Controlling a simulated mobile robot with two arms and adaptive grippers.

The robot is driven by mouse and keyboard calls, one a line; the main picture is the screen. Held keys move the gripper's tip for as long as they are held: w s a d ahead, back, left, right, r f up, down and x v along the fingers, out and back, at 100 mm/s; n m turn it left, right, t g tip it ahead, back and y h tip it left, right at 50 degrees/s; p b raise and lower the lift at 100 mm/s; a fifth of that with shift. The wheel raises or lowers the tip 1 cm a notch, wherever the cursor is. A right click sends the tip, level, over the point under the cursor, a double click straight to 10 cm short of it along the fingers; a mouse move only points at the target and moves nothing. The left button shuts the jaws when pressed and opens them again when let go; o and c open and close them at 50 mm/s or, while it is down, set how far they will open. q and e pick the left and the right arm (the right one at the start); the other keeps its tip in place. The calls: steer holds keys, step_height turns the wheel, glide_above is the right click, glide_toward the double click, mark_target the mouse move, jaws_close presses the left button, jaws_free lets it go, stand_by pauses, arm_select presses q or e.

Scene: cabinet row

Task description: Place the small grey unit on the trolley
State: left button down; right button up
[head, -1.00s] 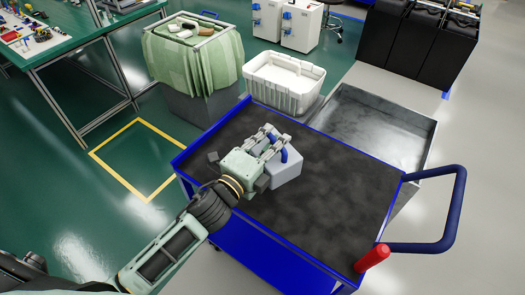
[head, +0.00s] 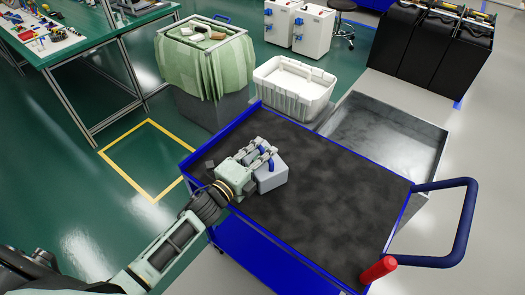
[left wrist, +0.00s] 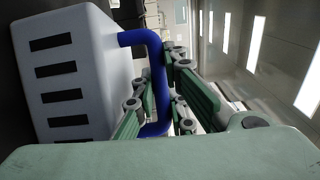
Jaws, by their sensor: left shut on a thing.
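The small grey unit (head: 270,177) is a light grey box with a blue handle, at the left part of the trolley's dark top in the head view. In the left wrist view the unit (left wrist: 75,75) shows dark slots on its side, and its blue handle (left wrist: 155,75) runs between my fingers. My left gripper (head: 265,158) is shut on that handle. The trolley (head: 330,185) has a blue frame and a black mat. The unit is over the mat; I cannot tell whether it touches it. My right gripper is not in view.
A blue push handle (head: 465,225) and a red grip (head: 378,269) are at the trolley's right end. A white crate (head: 293,88), a green-draped bin (head: 205,75) and a grey metal tray (head: 385,130) stand behind it. Much of the mat is clear.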

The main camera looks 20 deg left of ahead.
arm_select(q)
steer(key=c, duration=2.2)
jaws_free()
steer(key=shift+f, duration=0.15)
steer(key=o, duration=0.4)
steer(key=shift+s, duration=0.1)
steer(key=shift+s+a, duration=0.1)
steer(key=shift+s, duration=0.2)
steer(key=b+v, duration=0.1)
steer(key=v, duration=1)
steer(key=shift+b, duration=0.3)
